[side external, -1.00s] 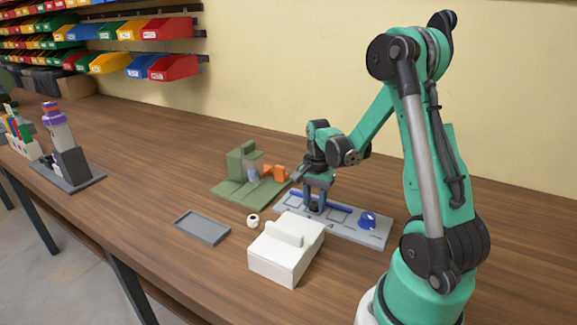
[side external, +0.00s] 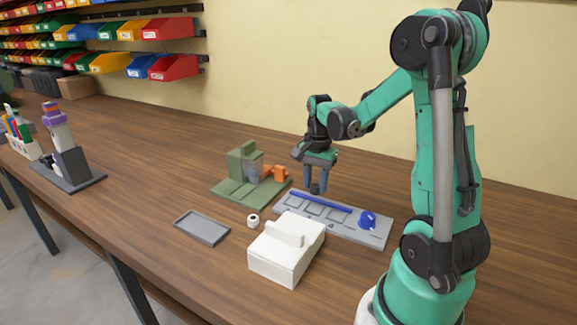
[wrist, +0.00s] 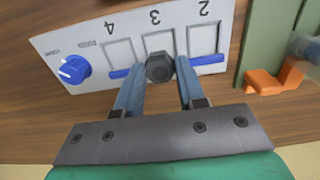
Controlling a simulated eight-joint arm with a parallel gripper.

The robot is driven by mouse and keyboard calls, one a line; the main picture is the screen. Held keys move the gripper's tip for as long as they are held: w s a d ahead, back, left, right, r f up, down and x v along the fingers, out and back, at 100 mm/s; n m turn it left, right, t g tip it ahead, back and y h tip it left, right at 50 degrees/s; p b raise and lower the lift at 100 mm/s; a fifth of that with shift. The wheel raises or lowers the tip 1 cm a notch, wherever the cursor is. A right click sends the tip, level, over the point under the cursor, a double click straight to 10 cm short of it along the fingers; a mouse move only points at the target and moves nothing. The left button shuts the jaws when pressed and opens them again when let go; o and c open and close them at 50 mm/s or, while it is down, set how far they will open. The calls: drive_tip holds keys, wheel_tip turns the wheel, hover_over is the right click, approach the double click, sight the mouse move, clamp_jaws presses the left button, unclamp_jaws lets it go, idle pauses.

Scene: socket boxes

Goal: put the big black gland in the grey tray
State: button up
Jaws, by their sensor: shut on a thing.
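My gripper (side external: 319,188) is shut on a black gland, raised above the table at the back edge of the grey numbered panel. In the wrist view the black gland (wrist: 159,67) shows a hexagonal end between the two blue-grey fingertips (wrist: 158,72). It appears in front of the panel's slot marked 3. In the side view the gland is small and dark between the fingertips. The grey tray (side external: 202,228) lies flat and empty on the table, left of the white box and well away from my gripper.
The panel (side external: 345,222) has a blue knob (side external: 368,220) and a blue strip. A white box (side external: 287,252) and a small white round part (side external: 253,221) stand between panel and tray. A green fixture (side external: 240,188) with orange parts (side external: 280,174) stands left of my gripper.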

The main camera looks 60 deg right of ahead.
sight(212, 232)
drive_tip(key=w+a+n, duration=0.2)
drive_tip(key=w, duration=0.1)
drive_tip(key=w+a+n, duration=0.2)
drive_tip(key=w, duration=0.1)
drive_tip(key=w+a+n, duration=0.2)
drive_tip(key=w+a, duration=0.1)
drive_tip(key=shift+w+r, duration=0.15)
drive_tip(key=shift+w, duration=0.25)
drive_tip(key=w+a+n, duration=0.2)
drive_tip(key=a, duration=0.1)
drive_tip(key=w+a+n, duration=0.2)
drive_tip(key=a, duration=0.1)
drive_tip(key=w+a+n, duration=0.1)
drive_tip(key=w+a, duration=0.1)
drive_tip(key=a, duration=0.1)
drive_tip(key=shift+a+n, duration=0.4)
drive_tip(key=shift+w+a+f, duration=0.15)
drive_tip(key=shift+f, duration=2.6)
drive_tip(key=shift+f, duration=0.1)
drive_tip(key=o, duration=1)
drive_tip(key=shift+o, duration=0.2)
